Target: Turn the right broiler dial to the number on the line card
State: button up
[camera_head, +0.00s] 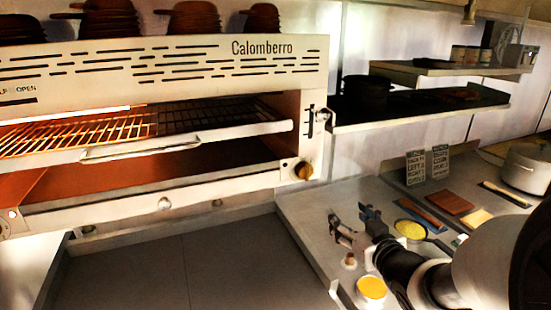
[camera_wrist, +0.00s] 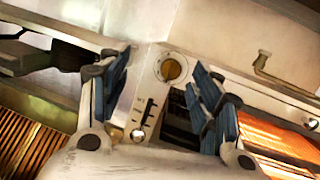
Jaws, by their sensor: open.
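The right broiler dial (camera_head: 304,170) is a round brass knob on the pale front of the Calomberro broiler (camera_head: 300,73), at its lower right. In the wrist view the dial (camera_wrist: 172,68) shows ahead, between my fingers in the picture. The number it points to is too small to tell. My gripper (camera_head: 353,216) is open and empty, to the right of and lower than the dial in the head view, apart from it. Its blue-padded fingers (camera_wrist: 160,67) are spread in the wrist view. Two dark line cards (camera_head: 415,167) (camera_head: 440,161) stand on the right counter; their small print is not clearly legible.
A glowing rack (camera_head: 75,135) and a handle bar (camera_head: 180,144) stick out from the broiler. The right counter (camera_head: 310,205) holds a yellow-filled pan (camera_head: 411,229), an orange bowl (camera_head: 371,289), boards (camera_head: 449,202) and a pot (camera_head: 527,166). A shelf (camera_head: 425,111) hangs above.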

notch_tip(320, 180, up, 4)
jog(key=s+a+t+y+p, duration=0.2)
jog(key=y, duration=0.1)
jog(key=n, duration=0.1)
send_near(303, 168)
jog(key=x, duration=0.7)
jog(key=shift+c, duration=0.3)
